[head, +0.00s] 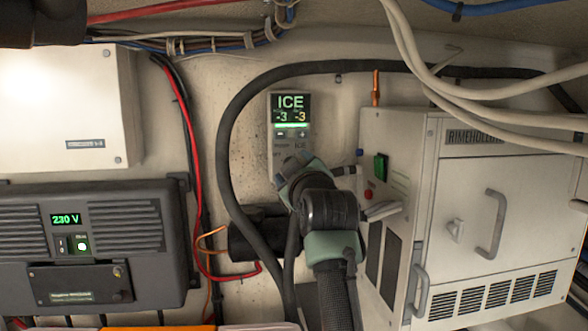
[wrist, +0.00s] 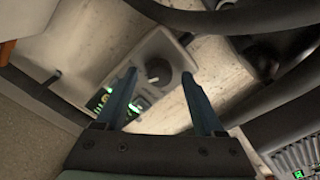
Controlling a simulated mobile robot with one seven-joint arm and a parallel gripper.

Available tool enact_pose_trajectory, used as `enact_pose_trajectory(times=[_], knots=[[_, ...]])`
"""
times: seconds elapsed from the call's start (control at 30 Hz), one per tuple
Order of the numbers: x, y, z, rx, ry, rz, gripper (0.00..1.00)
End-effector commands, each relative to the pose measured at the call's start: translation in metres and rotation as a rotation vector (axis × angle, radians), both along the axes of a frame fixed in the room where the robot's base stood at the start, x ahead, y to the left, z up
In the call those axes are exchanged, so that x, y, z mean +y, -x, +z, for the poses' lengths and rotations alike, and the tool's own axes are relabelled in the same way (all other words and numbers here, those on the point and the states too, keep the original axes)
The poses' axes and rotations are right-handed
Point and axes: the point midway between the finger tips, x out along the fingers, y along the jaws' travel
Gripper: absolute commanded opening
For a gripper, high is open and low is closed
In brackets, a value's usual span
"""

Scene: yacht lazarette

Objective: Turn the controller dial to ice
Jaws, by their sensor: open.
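The controller (head: 289,106) is a narrow pale unit on the back wall. Its lit display reads ICE with -3 and -3 below, over a green bar and two small buttons. Small print under it is partly readable, with ICE at the right. The dial is hidden in the head view behind my gripper (head: 297,170). In the wrist view the dark round dial (wrist: 162,73) shows on the controller (wrist: 150,50), with a pale mark at its lower left. My gripper (wrist: 159,76) is open, one finger on each side of the dial in the picture. I cannot tell whether they touch it.
A thick black hose (head: 222,150) loops around the controller. A white ice-maker-like cabinet (head: 480,190) with handles stands close at right. A dark inverter (head: 90,245) reading 230 V and a white box (head: 60,110) are at left. White cables (head: 450,90) hang at upper right.

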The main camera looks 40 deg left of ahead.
Motion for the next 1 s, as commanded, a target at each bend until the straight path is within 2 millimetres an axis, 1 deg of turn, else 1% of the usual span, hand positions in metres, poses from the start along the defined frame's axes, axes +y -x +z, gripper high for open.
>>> enact_pose_trajectory(times=[0.17,0.33,0.47,0.8,0.9,1.0], knots=[[-0.002,0.001,0.000,-0.002,-0.001,0.001,0.70],[-0.013,0.011,-0.002,-0.002,-0.003,0.001,0.70],[-0.029,0.024,-0.003,-0.004,-0.004,0.000,0.70],[-0.078,0.065,-0.003,-0.004,-0.001,-0.001,0.70],[-0.088,0.074,-0.002,-0.002,-0.002,-0.002,0.70],[-0.095,0.081,-0.001,-0.001,-0.001,0.000,0.70]])
